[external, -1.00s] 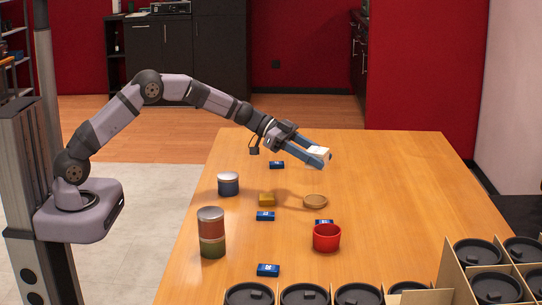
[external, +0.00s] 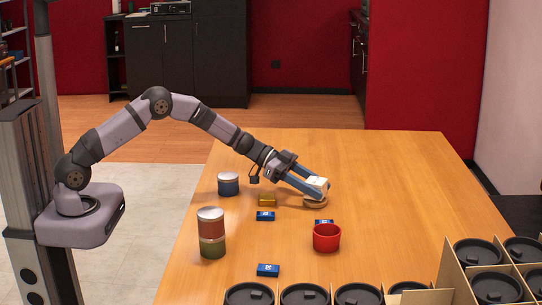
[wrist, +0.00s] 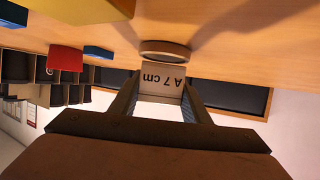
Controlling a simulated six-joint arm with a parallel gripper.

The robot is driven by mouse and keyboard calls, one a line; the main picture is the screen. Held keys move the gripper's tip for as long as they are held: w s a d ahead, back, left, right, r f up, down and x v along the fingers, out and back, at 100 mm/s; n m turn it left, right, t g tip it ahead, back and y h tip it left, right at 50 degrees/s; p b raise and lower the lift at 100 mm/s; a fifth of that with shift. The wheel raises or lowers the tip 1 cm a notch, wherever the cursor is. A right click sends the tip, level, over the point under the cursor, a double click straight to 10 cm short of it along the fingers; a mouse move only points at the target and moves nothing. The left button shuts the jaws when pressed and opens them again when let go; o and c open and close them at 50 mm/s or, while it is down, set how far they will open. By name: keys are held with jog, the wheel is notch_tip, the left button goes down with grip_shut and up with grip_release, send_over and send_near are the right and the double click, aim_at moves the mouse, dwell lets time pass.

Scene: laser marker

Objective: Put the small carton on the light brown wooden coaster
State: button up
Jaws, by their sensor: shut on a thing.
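The small carton (external: 317,185) is white, and in the wrist view the carton (wrist: 162,80) shows the printed text "A 7 cm". My gripper (external: 314,188) is shut on it, with one finger on each side. The light brown wooden coaster (external: 315,203) is round and lies on the table right below the carton. In the wrist view the coaster (wrist: 166,50) appears just past the carton's far end. The carton is at or just above the coaster; I cannot tell whether they touch.
A red cup (external: 327,238) stands in front of the coaster.

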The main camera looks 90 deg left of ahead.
aim_at(307, 180)
jog(key=shift+f, duration=0.25)
jog(key=shift+f, duration=0.1)
jog(key=o, duration=1.2)
jog(key=shift+c, duration=0.2)
jog(key=shift+s+a+r, duration=0.25)
jog(key=shift+s+r, duration=0.1)
jog(key=shift+s, duration=0.15)
jog(key=shift+s+a+r, duration=0.3)
jog(key=shift+s+r, duration=0.5)
notch_tip(307, 180, up, 6)
jog(key=p, duration=0.1)
